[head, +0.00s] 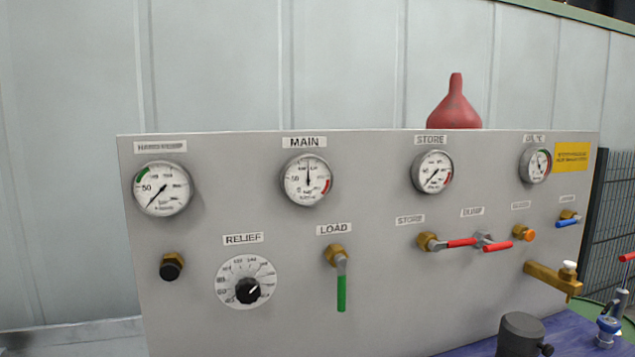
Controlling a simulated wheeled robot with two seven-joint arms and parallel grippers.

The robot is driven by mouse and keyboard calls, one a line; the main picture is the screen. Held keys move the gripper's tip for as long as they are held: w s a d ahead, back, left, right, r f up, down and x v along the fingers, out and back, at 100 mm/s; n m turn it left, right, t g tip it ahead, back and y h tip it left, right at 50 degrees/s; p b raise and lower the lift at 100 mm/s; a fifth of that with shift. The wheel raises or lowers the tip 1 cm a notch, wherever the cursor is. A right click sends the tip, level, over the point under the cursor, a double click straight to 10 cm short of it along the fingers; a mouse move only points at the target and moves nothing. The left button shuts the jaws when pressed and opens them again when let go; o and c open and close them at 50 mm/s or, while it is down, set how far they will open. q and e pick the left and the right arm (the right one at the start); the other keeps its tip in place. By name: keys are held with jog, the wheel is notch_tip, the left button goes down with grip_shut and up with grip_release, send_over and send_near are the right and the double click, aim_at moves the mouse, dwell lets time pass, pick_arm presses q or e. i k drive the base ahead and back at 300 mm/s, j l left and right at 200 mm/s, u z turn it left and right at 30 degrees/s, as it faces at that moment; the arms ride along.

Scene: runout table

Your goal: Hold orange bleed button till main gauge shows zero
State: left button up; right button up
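The orange button (529,235) sits on a brass fitting at the right of the grey panel, under a small label too blurred to read. Nothing touches it. The main gauge (307,179) is a round white dial under the MAIN label, left of the panel's middle. Its needle points almost straight up, between the 50 mark at left and the red band at lower right. Neither of my grippers is in the head view.
The grey panel (380,290) also carries a red-handled store valve (461,243), another red lever (497,247), a green load lever (341,293), a relief knob (248,290) and a blue lever (567,222). A brass spout (552,280) juts out below the button. A dark cylinder (520,335) stands in front.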

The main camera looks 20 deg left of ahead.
aim_at(529, 235)
jog(key=i+l+u, duration=0.1)
jog(key=l+u, duration=0.15)
jog(key=u, duration=0.15)
jog(key=l+u, duration=0.25)
jog(key=u, duration=0.2)
jog(key=i+l+u, duration=0.1)
jog(key=l+u, duration=0.4)
jog(key=l, duration=0.9)
jog(key=k+l+u, duration=0.15)
jog(key=l, duration=0.85)
jog(key=k+l+u, duration=0.15)
jog(key=l, duration=0.35)
jog(key=l+u, duration=0.1)
jog(key=l, duration=0.4)
